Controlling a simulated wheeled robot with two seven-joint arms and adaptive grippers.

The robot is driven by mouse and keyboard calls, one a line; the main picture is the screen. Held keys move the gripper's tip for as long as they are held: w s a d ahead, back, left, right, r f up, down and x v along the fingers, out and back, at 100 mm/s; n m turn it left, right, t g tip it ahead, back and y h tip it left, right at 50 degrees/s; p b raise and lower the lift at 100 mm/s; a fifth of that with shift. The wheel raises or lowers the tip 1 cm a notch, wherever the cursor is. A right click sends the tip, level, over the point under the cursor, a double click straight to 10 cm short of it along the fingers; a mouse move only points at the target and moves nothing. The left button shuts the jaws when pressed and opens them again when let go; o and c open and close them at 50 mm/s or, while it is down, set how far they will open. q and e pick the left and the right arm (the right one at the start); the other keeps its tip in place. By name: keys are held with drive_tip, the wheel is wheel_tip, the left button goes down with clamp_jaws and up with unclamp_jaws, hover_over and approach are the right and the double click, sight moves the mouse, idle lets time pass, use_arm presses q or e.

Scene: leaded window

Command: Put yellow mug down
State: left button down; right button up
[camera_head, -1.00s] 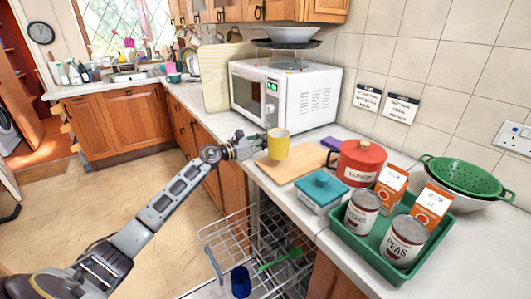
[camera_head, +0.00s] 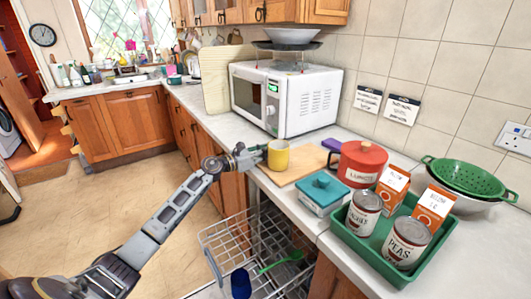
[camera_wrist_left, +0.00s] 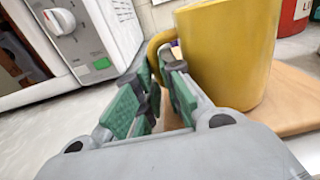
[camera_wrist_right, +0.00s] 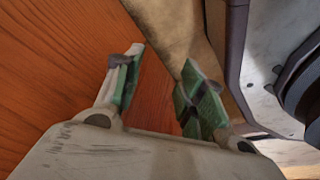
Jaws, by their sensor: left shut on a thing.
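The yellow mug (camera_head: 278,156) is upright at the wooden board (camera_head: 303,165) on the counter. In the head view its base looks level with the board's surface; I cannot tell for sure that it touches. My left gripper (camera_head: 262,154) is shut on the mug's handle, left of the mug body. The left wrist view shows the handle between the green finger pads (camera_wrist_left: 160,90) and the mug (camera_wrist_left: 232,50) close beside them. My right gripper (camera_wrist_right: 158,92) shows only in its wrist view, open with nothing between its fingers, near a wooden cabinet front.
The microwave (camera_head: 305,100) stands behind the board. A teal box (camera_head: 325,190), a red pot (camera_head: 361,166) and a green tray (camera_head: 346,235) with cans and cartons stand to the right. An open dishwasher rack (camera_head: 222,238) with a blue cup is below the counter's front edge.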

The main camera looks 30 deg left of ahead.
use_arm(q)
drive_tip(key=c, duration=1.5)
unclamp_jaws()
drive_tip(key=shift+f, duration=0.1)
use_arm(e)
drive_tip(key=shift+s, duration=0.3)
drive_tip(key=shift+w+a, duration=0.1)
drive_tip(key=shift+w, duration=0.05)
